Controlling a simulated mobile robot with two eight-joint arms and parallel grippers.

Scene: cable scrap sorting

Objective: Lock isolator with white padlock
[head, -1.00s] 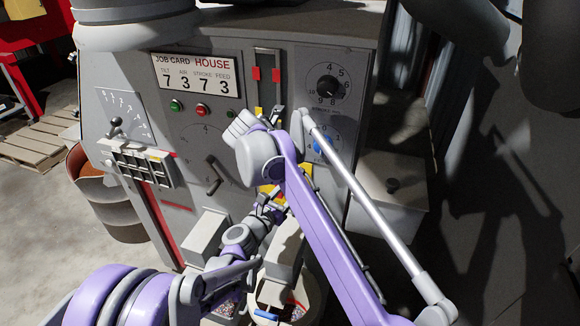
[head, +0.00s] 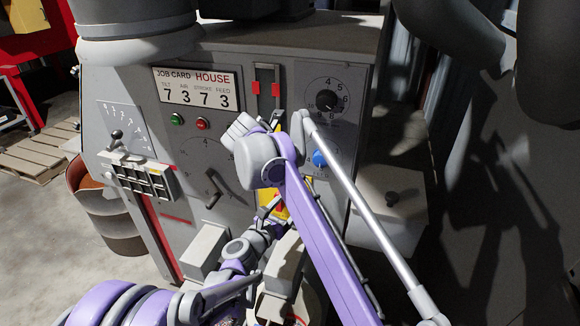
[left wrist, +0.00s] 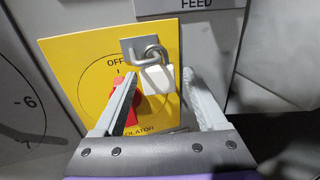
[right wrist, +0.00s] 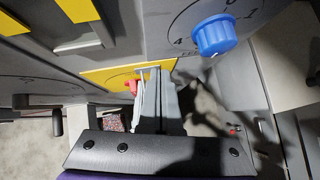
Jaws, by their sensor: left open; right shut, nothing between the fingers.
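The isolator is a yellow plate (left wrist: 75,62) marked OFF, with a red handle (left wrist: 127,108) below that mark, partly behind my left finger. A grey hasp bracket (left wrist: 128,48) sits at its top right. The white padlock (left wrist: 159,80) hangs there, its grey shackle looped at the bracket; I cannot tell if the shackle is closed. My left gripper (left wrist: 163,85) is open, its fingers either side of the padlock's lower part, not clamped on it. My right gripper (right wrist: 160,72) is shut and empty, in front of the yellow plate (right wrist: 103,76). My right arm hides much of the isolator in the head view.
A blue knob (right wrist: 213,36) projects from the panel close to my right gripper. A crank lever (head: 215,185), a lever box (head: 140,180) and green and red buttons (head: 202,123) are left of my arms. A light box (head: 390,205) stands at right.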

